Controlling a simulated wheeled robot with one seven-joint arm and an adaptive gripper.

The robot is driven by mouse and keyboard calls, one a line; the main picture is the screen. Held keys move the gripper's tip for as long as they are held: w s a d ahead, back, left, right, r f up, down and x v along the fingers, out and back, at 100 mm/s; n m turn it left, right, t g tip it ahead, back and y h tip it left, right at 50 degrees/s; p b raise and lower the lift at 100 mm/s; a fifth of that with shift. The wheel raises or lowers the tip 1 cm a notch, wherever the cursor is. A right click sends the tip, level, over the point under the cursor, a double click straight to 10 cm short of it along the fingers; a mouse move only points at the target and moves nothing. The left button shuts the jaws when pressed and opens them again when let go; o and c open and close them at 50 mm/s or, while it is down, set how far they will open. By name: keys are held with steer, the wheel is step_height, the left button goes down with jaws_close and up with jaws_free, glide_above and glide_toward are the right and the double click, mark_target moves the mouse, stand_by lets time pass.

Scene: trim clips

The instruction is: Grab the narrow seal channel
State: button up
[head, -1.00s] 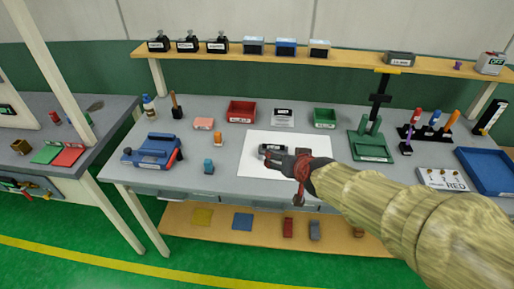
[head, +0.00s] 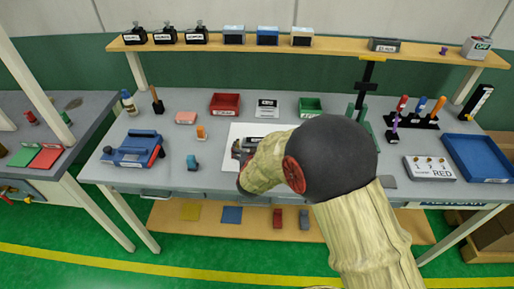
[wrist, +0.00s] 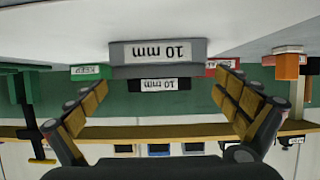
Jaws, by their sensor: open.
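A grey block labelled "10 mm" (wrist: 158,52), apparently the narrow seal channel, stands on the white sheet (head: 236,133). It shows upside down in the wrist view, ahead of and between my fingers, with no visible contact. In the head view only a dark, labelled part of it (head: 254,141) shows beside my forearm. My gripper (wrist: 162,88) is open and empty, low over the sheet and facing the block. In the head view my gripper (head: 240,153) is mostly hidden by my arm.
A blue fixture (head: 134,150) and a small blue piece (head: 192,162) lie to the left. A shelf (head: 330,50) runs along the back.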

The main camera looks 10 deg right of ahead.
mark_target(257, 143)
steer(key=x, duration=0.1)
steer(key=b+x, duration=0.1)
steer(key=shift+w+d+f, duration=0.15)
steer(key=shift+w+f, duration=0.05)
steer(key=shift+f, duration=0.2)
steer(key=shift+w+d+f, duration=0.1)
steer(key=shift+w, duration=0.35)
steer(key=shift+c, duration=0.9)
steer(key=c, duration=0.8)
